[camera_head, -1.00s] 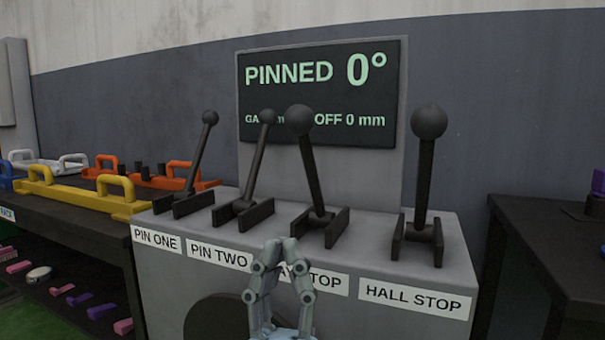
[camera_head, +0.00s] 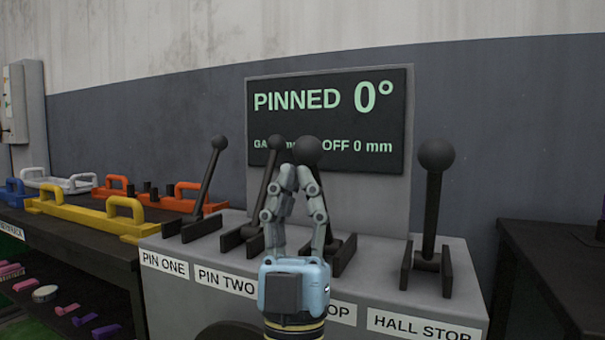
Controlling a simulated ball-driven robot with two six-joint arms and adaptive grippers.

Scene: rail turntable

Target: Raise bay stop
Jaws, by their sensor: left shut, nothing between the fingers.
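The bay stop lever stands third from the left on the grey console; its dark ball knob (camera_head: 307,151) shows just above my left gripper's fingertips. Its label is mostly hidden, with only "OP" showing. My left gripper (camera_head: 296,172) is shut with nothing in it, fingers pointing up, in front of the lever's shaft. I cannot tell whether the fingertips touch the knob. The pin one lever (camera_head: 207,185), pin two lever (camera_head: 265,190) and hall stop lever (camera_head: 432,210) stand beside it. My right gripper is not in view.
A display (camera_head: 325,120) behind the levers reads "PINNED 0°" and "OFF 0 mm". A dark bench at left holds a yellow handled bar (camera_head: 85,215) and orange ones. A dark table (camera_head: 550,265) stands at right. Air above the console is free.

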